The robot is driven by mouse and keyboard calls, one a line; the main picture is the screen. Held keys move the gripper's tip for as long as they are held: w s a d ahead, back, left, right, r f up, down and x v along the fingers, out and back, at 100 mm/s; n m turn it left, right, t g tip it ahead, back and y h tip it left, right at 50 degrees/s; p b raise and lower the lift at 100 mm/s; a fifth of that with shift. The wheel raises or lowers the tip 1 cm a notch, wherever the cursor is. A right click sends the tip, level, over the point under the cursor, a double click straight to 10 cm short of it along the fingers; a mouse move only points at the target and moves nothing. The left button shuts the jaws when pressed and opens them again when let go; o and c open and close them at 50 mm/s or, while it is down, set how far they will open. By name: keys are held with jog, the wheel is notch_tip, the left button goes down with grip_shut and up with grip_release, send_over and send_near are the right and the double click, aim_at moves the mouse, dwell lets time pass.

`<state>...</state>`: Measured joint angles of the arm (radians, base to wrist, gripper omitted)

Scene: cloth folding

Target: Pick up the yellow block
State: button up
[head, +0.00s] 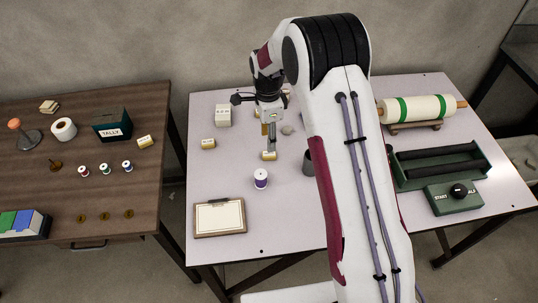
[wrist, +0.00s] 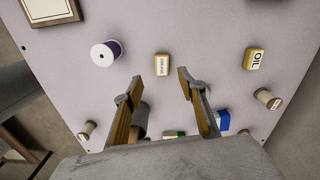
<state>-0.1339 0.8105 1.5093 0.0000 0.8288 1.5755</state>
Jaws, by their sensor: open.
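A small yellow block (head: 269,155) with a pale labelled top lies on the light table, just below my gripper (head: 270,148). In the wrist view this block (wrist: 161,62) lies ahead of the gap between the two fingertips (wrist: 160,78), apart from both. My gripper points down and is open, with nothing between its fingers. A second yellow block (head: 208,143) with a pale top lies farther left on the same table; a yellow block marked OIL (wrist: 254,58) shows in the wrist view.
A purple and white spool (head: 261,178) stands close in front of the block. A clipboard (head: 220,217) lies front left. A dark grey cup (head: 308,162) is right of the block, partly behind my arm. A green tray (head: 440,165) stands at right. Bare table lies left of the block.

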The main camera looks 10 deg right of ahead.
aim_at(269, 155)
jog(key=shift+w+m, duration=0.1)
jog(key=shift+m, duration=1)
jog(key=shift+f, duration=0.1)
jog(key=shift+f, duration=1.2)
jog(key=shift+d+f, duration=0.15)
jog(key=shift+f, duration=2.45)
jog(key=c, duration=1)
